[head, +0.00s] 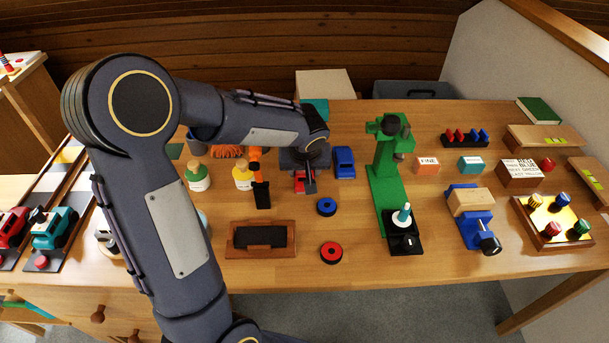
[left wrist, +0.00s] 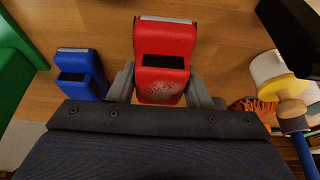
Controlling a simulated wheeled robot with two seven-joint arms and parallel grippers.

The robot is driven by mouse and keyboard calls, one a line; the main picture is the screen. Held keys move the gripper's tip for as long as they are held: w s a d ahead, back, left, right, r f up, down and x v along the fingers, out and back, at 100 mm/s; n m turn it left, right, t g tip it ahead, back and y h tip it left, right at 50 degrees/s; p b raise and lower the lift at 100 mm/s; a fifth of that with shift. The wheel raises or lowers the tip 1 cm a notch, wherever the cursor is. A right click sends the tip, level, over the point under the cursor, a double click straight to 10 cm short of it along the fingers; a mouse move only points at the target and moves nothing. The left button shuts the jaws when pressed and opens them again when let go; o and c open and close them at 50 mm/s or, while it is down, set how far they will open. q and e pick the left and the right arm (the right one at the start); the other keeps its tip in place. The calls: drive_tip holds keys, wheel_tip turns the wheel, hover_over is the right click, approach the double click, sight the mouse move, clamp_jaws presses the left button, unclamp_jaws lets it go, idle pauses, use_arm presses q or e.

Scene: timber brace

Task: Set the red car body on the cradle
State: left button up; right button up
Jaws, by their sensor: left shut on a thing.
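The red car body (head: 299,184) is between the fingers of my left gripper (head: 306,184), near the middle of the table. In the left wrist view the red car body (left wrist: 166,45) shows a dark window and a speckled pale patch, with a finger of my left gripper (left wrist: 166,85) against each side. Whether it touches the table is hard to tell. A wooden frame with a dark inset (head: 262,252), which looks like the cradle, lies empty at the front, left of the red car body. My right gripper is not in view.
A blue car body (head: 344,162) stands right of the red one. A blue ring (head: 326,207) and a red ring (head: 331,253) lie nearby. A black-handled tool (head: 261,194) and yellow bottle (head: 243,178) are left; a green press (head: 386,185) stands right.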

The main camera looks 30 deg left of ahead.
use_arm(q)
wheel_tip(320, 180, down, 2)
drive_tip(key=shift+f, duration=0.1)
drive_tip(key=shift+f+b, duration=0.1)
drive_tip(key=shift+b, duration=0.2)
drive_tip(key=o, duration=1)
